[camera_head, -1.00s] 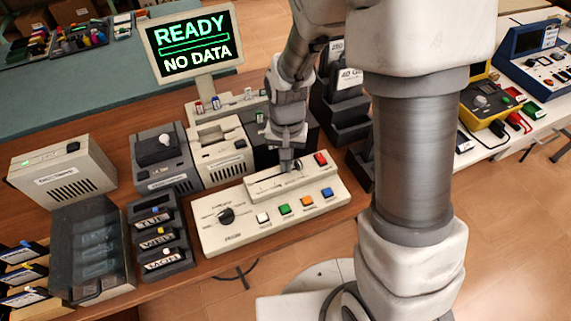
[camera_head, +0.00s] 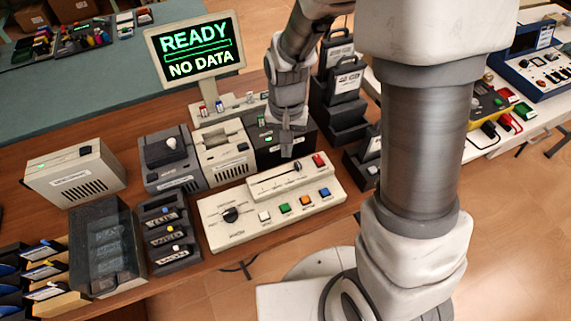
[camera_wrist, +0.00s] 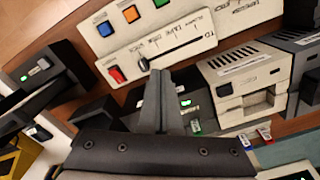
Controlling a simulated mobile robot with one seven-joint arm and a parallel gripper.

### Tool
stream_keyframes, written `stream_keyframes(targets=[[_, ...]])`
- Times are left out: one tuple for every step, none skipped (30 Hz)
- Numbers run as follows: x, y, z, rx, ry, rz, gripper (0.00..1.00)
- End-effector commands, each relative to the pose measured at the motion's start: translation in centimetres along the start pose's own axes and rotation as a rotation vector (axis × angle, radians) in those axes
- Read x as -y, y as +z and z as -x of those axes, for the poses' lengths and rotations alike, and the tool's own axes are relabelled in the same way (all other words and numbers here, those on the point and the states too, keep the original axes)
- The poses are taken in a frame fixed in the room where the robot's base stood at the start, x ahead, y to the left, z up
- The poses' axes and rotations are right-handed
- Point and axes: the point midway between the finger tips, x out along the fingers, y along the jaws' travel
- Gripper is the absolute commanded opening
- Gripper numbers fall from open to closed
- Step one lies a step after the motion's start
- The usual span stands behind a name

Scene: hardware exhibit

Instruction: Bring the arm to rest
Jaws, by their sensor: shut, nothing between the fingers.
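My gripper (camera_head: 287,148) is shut and empty. In the head view it points down above the black box behind the control panel (camera_head: 222,237), clear of the slider knob (camera_head: 296,167). In the wrist view its closed fingers (camera_wrist: 157,88) reach toward the panel's slider strip (camera_wrist: 170,42), with a green light showing beside them. The panel carries a dial (camera_head: 231,214), a red button (camera_head: 319,160) and a row of coloured buttons. The slider knob is near the right end of its slot.
A monitor (camera_head: 196,50) reads "READY" and "NO DATA". Grey and cream machines (camera_head: 222,150) stand left of my gripper. Black holders (camera_head: 341,118) with labelled cases stand close on its right. A dark translucent box (camera_head: 105,245) and a label rack (camera_head: 167,235) are at left.

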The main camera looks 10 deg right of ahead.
Motion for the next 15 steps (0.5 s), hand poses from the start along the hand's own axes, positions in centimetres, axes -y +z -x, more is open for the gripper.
stream_keyframes(targets=[[0.0,0.0,0.0,0.0,0.0,0.0,0.0],[0.0,0.0,0.0,0.0,0.0,0.0,0.0],[0.0,0.0,0.0,0.0,0.0,0.0,0.0],[0.0,0.0,0.0,0.0,0.0,0.0,0.0],[0.0,0.0,0.0,0.0,0.0,0.0,0.0],[0.0,0.0,0.0,0.0,0.0,0.0,0.0],[0.0,0.0,0.0,0.0,0.0,0.0,0.0],[0.0,0.0,0.0,0.0,0.0,0.0,0.0],[0.0,0.0,0.1,-0.001,-0.001,0.0,0.0],[-0.1,0.0,0.2,-0.003,-0.002,0.001,0.0],[-0.1,0.0,0.4,-0.006,-0.004,0.002,0.0],[-0.2,0.0,0.9,-0.013,-0.007,0.005,0.0],[-0.3,0.0,1.4,-0.02,-0.012,0.008,0.0],[-0.5,0.0,2.0,-0.028,-0.016,0.012,0.0],[-0.8,0.0,3.0,-0.042,-0.023,0.018,0.0]])
